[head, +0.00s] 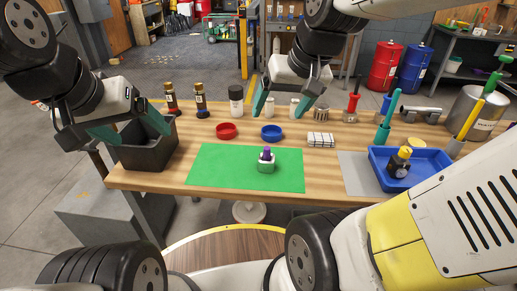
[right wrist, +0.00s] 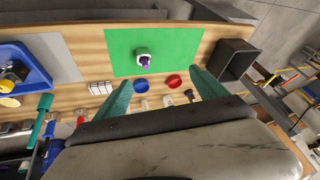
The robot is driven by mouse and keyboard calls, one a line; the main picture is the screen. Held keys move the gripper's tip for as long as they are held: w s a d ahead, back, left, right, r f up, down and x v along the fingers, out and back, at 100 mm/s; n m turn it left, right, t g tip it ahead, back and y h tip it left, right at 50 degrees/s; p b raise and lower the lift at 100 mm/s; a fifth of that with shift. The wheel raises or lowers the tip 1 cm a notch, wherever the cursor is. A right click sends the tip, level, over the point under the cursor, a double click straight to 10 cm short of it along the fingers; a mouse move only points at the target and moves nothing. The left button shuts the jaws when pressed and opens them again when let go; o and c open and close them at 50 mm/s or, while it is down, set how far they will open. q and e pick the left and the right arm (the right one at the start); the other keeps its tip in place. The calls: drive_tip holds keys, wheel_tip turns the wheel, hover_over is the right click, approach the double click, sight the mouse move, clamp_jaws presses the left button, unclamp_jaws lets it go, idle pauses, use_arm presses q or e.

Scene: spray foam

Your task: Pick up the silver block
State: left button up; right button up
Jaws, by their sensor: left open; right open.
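A silver block (head: 320,140) with dark lines lies on the wooden table, just right of the green mat's far corner. In the right wrist view the block (right wrist: 100,88) is left of the fingers. My right gripper (head: 284,108) is open and empty above the far part of the table, left of and behind the block in the head view. Its two teal fingers also show in the right wrist view (right wrist: 160,80), apart from the block. My left gripper (head: 130,128) is open by the black bin at the table's left end, far from the block.
The green mat (head: 220,168) bears a white-and-purple item (head: 266,160). A red dish (head: 226,131) and a blue dish (head: 271,132) sit behind it. Bottles line the back. A blue tray (head: 431,163) is at right, a black bin (head: 146,155) at left. Tools stand near the tray.

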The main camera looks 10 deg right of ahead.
drive_tip(key=w+d+f+m+g, duration=0.1)
drive_tip(key=w+f+g, duration=0.1)
drive_tip(key=w+f, duration=0.75)
drive_tip(key=g+h, duration=0.2)
drive_tip(key=g, duration=0.1)
hover_over(266, 160)
drive_tip(key=d, duration=0.1)
drive_tip(key=shift+m, duration=0.4)
drive_tip(key=f, duration=1.4)
drive_tip(key=shift+w+d+f, duration=0.1)
drive_tip(key=shift+w+f, duration=0.15)
drive_tip(key=shift+w, duration=0.05)
drive_tip(key=f, duration=0.8)
drive_tip(key=shift+w+a+f, duration=0.25)
drive_tip(key=shift+w+a, duration=0.05)
drive_tip(key=shift+a, duration=0.05)
drive_tip(key=shift+c, duration=0.4)
drive_tip(key=c, duration=1.6)
drive_tip(key=shift+r, duration=0.1)
